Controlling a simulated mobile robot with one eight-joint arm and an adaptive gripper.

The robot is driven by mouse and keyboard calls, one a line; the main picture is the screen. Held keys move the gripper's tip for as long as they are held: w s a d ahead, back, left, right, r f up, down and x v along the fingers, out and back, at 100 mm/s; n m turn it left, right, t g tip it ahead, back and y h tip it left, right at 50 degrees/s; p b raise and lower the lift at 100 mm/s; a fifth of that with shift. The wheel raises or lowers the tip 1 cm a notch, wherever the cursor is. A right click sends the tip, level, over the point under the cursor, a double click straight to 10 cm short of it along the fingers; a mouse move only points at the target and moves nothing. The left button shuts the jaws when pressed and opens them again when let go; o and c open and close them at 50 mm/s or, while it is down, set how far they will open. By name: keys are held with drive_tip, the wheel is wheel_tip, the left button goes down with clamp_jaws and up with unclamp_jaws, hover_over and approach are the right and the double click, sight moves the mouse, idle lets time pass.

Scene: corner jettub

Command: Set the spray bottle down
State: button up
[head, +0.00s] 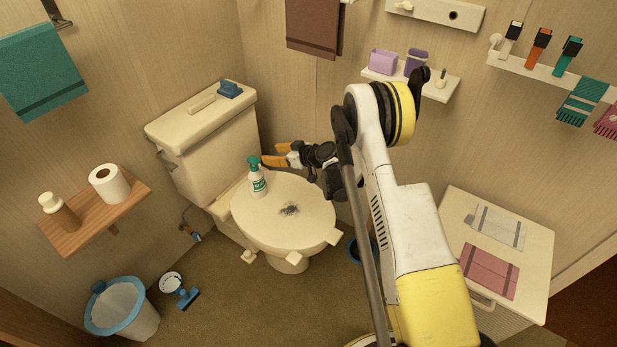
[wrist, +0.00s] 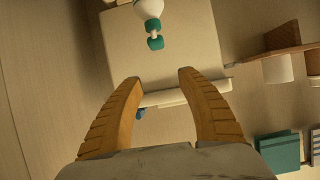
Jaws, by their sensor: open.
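The spray bottle (head: 258,182), white with a teal head and a green label, stands upright on the closed toilet lid (head: 310,215), near the tank side. It also shows at the top of the wrist view (wrist: 150,8), beyond the fingertips. My gripper (head: 269,156) has orange fingers and is just to the right of the bottle's head in the head view. In the wrist view the gripper's fingers (wrist: 160,78) are spread apart with nothing between them. The bottle appears clear of the fingers.
The toilet tank (head: 205,125) behind holds a blue item (head: 229,89). A dark patch (head: 289,210) marks the lid. A white cabinet (head: 535,250) stands right.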

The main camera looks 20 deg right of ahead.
drive_tip(key=s+a+r+m+g+h, duration=0.1)
drive_tip(key=s+r, duration=0.3)
drive_tip(key=r, duration=1)
drive_tip(key=s+r+m+g+h, duration=0.2)
drive_tip(key=s+r+h, duration=0.1)
drive_tip(key=s+r, duration=0.9)
drive_tip(key=s+d+m+h, duration=0.1)
drive_tip(key=s+m, duration=0.1)
drive_tip(key=s, duration=1.1)
drive_tip(key=s+d+m+h, duration=0.1)
drive_tip(key=s+d+h, duration=0.1)
drive_tip(key=s, duration=1.2)
drive_tip(key=shift+s+d+r+m+h, duration=0.25)
drive_tip(key=shift+r+m+h, duration=0.05)
drive_tip(key=shift+r+m, duration=0.1)
